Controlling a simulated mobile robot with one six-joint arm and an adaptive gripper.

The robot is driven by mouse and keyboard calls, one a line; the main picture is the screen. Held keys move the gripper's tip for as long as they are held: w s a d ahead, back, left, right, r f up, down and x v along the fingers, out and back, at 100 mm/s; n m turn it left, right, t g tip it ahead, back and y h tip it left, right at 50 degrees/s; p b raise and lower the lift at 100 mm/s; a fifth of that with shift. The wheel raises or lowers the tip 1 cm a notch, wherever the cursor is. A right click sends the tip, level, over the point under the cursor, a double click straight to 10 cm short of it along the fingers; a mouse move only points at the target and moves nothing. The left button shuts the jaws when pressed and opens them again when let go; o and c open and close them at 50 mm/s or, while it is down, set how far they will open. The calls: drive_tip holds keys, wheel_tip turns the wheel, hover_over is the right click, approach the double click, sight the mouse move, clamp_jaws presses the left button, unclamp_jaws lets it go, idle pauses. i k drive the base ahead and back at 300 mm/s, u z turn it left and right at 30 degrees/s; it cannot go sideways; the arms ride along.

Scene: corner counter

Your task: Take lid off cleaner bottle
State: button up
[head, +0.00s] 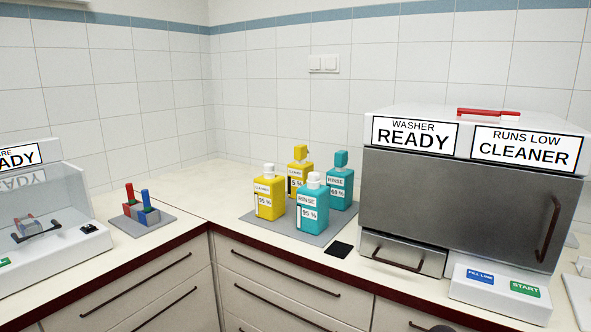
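Two yellow bottles stand on a grey mat (303,237) at the corner counter. The front yellow cleaner bottle (268,206) has a white lid (269,171) on it and a percent label that is hard to read. The rear yellow bottle (308,185) has a yellow top (300,153) and is partly hidden by the bottles in front. My gripper is not in view.
A teal rinse bottle (312,219) with a white lid and another with a teal top (341,161) share the mat. Right is a washer (450,205) reading "RUNS LOW CLEANER", with a shut drawer (402,256). A black square (340,249) lies in front.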

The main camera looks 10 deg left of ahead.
sight(268, 168)
drive_tip(key=z, duration=0.25)
drive_tip(key=k, duration=0.9)
drive_tip(key=u, duration=0.8)
drive_tip(key=i, duration=1.05)
drive_tip(key=z, duration=0.05)
